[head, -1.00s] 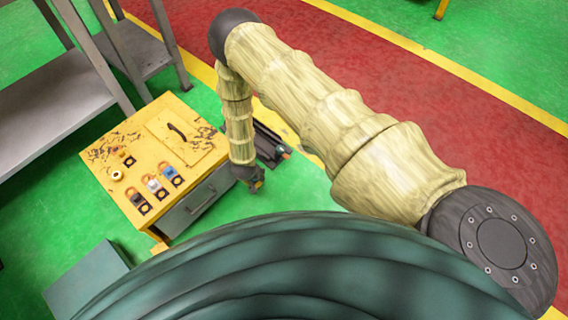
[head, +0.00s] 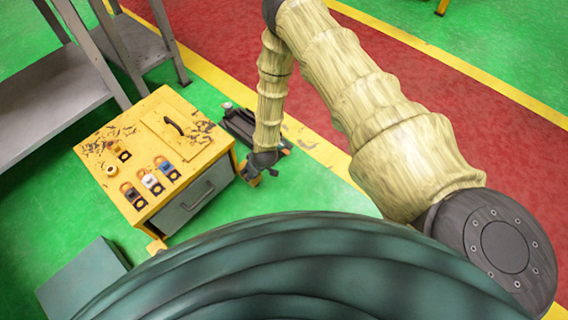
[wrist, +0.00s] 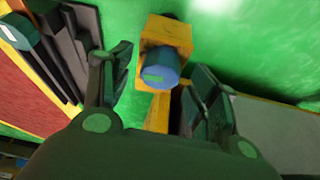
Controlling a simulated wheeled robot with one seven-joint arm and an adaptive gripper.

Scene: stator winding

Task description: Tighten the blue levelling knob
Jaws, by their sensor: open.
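The blue knob (wrist: 160,70) shows in the wrist view, its round end facing my camera, on a yellow bracket (wrist: 168,32). My gripper (wrist: 160,65) is open, with one finger left of the knob and one right of it. I see no clear contact, and the depth between fingertips and knob is hard to judge. In the head view my gripper (head: 264,172) hangs just right of the yellow cabinet (head: 146,119), low beside its drawer side. The knob is not clearly visible there.
A dark rail-like object (head: 240,127) lies on the floor behind my gripper. A grey shelf (head: 65,105) stands left.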

